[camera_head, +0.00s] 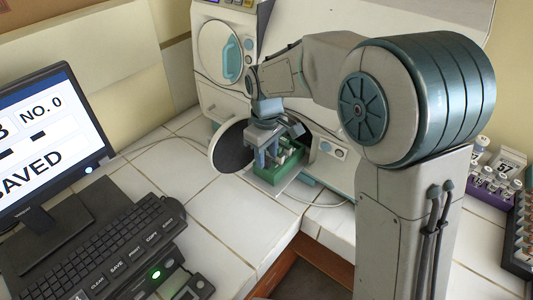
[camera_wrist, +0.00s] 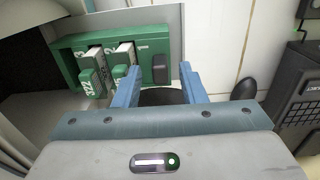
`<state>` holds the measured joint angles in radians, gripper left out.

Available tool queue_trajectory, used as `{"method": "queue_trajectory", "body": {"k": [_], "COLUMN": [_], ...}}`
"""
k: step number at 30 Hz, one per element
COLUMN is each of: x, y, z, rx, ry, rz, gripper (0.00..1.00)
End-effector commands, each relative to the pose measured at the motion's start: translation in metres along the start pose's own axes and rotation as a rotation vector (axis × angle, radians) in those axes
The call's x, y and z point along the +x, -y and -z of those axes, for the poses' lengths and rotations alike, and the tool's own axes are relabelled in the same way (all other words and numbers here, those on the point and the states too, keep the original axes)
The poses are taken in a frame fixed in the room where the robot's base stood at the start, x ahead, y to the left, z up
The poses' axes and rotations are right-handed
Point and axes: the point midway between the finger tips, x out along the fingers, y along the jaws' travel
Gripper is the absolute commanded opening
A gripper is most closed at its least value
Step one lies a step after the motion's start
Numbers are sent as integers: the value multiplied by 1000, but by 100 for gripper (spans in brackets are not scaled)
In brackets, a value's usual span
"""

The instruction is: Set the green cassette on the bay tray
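The green cassette (camera_head: 278,172) sits at the mouth of the lower bay, on the pale bay tray (camera_wrist: 130,18). In the wrist view the cassette (camera_wrist: 66,62) shows numbered slots, green tabs with white-topped pieces, and a dark grip tab (camera_wrist: 160,68) at its right end. My gripper (camera_head: 273,150) is above and beside the cassette in the head view. In the wrist view its two blue fingers (camera_wrist: 160,74) are apart, with the grip tab close beyond their tips. I see nothing clamped between them. The cassette's underside is hidden.
The lower bay's round door (camera_head: 232,148) stands open left of the cassette. The upper door (camera_head: 220,52) is shut. A monitor (camera_head: 45,140) and keyboard (camera_head: 95,245) stand left. A purple rack (camera_head: 490,190) of vials stands right. White tiles between are mostly free.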

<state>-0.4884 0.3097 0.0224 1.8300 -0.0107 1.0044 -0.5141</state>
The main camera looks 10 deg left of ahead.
Motion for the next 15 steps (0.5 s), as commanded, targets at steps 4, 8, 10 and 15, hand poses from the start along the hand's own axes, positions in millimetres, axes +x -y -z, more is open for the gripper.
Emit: {"method": "queue_trajectory", "body": {"k": [4, 8, 10, 15], "x": [-26, -56, -71, -100], "y": [-1, -1, -1, 0], "z": [1, 1, 1, 1], "rx": [0, 1, 1, 0], "ry": [-7, -6, -6, -4], "rz": [-4, -4, -4, -2], "gripper": [37, 37, 37, 37]}}
